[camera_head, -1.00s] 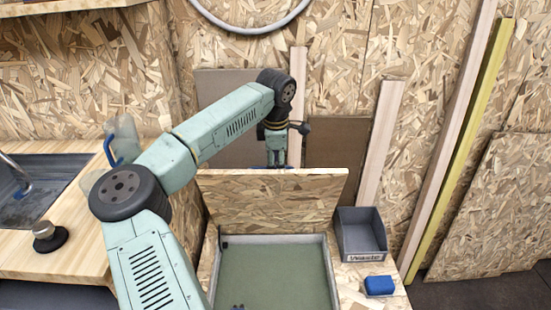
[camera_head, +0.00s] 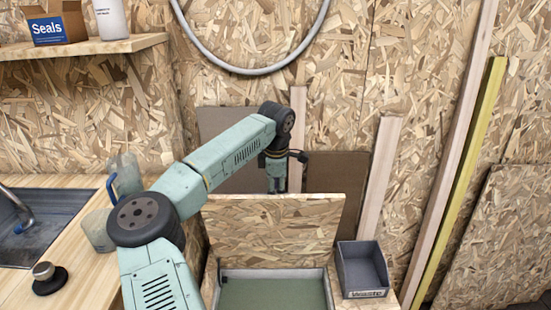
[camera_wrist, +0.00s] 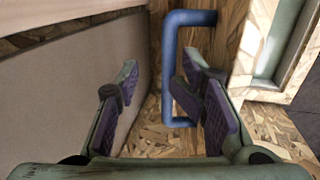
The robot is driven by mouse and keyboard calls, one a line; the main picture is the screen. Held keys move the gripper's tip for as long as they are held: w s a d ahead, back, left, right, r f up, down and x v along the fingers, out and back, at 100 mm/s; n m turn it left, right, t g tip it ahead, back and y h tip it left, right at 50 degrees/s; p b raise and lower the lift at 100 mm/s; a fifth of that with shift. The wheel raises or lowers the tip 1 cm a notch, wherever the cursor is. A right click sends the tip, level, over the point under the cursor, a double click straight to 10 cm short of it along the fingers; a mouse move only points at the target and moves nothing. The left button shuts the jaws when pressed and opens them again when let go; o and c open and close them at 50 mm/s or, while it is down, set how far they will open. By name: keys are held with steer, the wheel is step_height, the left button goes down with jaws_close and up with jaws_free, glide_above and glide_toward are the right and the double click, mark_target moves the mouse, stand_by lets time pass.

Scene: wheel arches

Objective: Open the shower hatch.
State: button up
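The shower hatch (camera_head: 270,230) is a chipboard lid standing raised, nearly upright, at the back of the framed opening. The green shower tray (camera_head: 272,295) shows below it. My gripper (camera_head: 277,187) is behind the lid's top edge, its tips partly hidden there. In the wrist view my gripper (camera_wrist: 160,90) is open, with its fingers well apart. The blue hatch handle (camera_wrist: 169,70) shows beyond the fingers, nearer the right one, which covers part of it. I see no grip on the handle.
A grey bin (camera_head: 362,266) stands right of the opening. A counter with a sink (camera_head: 40,230), a black-based knob (camera_head: 48,278) and a clear jug (camera_head: 124,172) is at left. Planks (camera_head: 380,175) and a brown panel (camera_head: 350,185) lean on the wall behind the gripper.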

steer(key=w+r+p, duration=0.4)
steer(key=w, duration=0.4)
steer(key=shift+r+p, duration=0.15)
steer(key=shift+p, duration=0.15)
stand_by(0.4)
steer(key=shift+w, duration=0.1)
steer(key=v, duration=1.2)
